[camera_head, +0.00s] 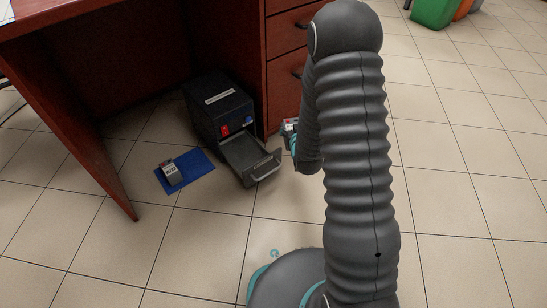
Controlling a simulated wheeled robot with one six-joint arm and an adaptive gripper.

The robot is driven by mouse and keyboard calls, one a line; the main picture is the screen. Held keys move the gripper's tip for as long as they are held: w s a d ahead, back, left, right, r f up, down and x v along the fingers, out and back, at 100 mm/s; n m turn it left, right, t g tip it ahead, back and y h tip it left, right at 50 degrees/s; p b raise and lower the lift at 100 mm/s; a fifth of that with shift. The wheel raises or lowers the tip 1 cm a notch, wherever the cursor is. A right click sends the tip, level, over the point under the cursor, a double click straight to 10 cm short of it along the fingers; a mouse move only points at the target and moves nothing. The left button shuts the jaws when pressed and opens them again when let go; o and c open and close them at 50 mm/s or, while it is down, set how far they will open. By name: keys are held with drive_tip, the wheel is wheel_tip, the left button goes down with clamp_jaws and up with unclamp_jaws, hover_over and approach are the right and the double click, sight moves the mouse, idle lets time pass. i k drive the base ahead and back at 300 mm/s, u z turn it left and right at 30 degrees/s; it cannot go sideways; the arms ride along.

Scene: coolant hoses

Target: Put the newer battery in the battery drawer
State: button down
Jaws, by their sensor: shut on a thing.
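My gripper (290,132), partly hidden by my arm, is right of the drawer. It is shut on another battery (290,124), of which only a small pale and red part shows. I cannot tell which battery is newer.
A red-brown desk (90,110) stands around the box, with a drawer cabinet (286,62) right behind it. Open tiled floor lies in front and to the right. A green bin (433,12) stands at the far back right.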

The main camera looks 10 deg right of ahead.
sight(252, 162)
drive_tip(key=z, duration=0.65)
drive_tip(key=k, duration=0.9)
drive_tip(key=u, duration=1.5)
drive_tip(key=i, duration=1)
